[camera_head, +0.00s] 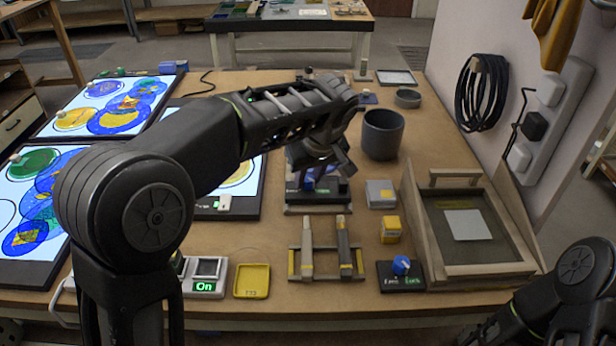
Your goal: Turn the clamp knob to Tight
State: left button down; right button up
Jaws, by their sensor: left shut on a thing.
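My left gripper (318,172) points down over a small dark device (316,198) at the middle of the bench. A blue knob (309,183) on this device shows only in part under the fingers. The gripper is shut on this knob, which appears to be the clamp knob. The gripper hides most of the knob and the device's markings, so its setting cannot be read. A second blue knob (401,265) stands on a black base with green labels at the front right. My right gripper is not in view; only part of its arm shows at the lower right.
A grey cup (382,134) stands right of my left gripper. A wooden rack (295,263) with two tools lies in front. A wood-framed tray (433,244) is at the right. Lit panels with painted glass (114,106) fill the left. A yellow dish (252,281) lies near the front edge.

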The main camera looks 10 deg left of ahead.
pick_arm(q)
jog(key=shift+n, duration=0.8)
jog(key=shift+g, duration=0.3)
jog(key=c, duration=1.1)
grip_release()
jog(key=shift+c, duration=0.2)
jog(key=v, duration=0.7)
jog(key=shift+d+r, duration=0.25)
jog(key=shift+r, duration=0.1)
jog(key=shift+s, duration=0.1)
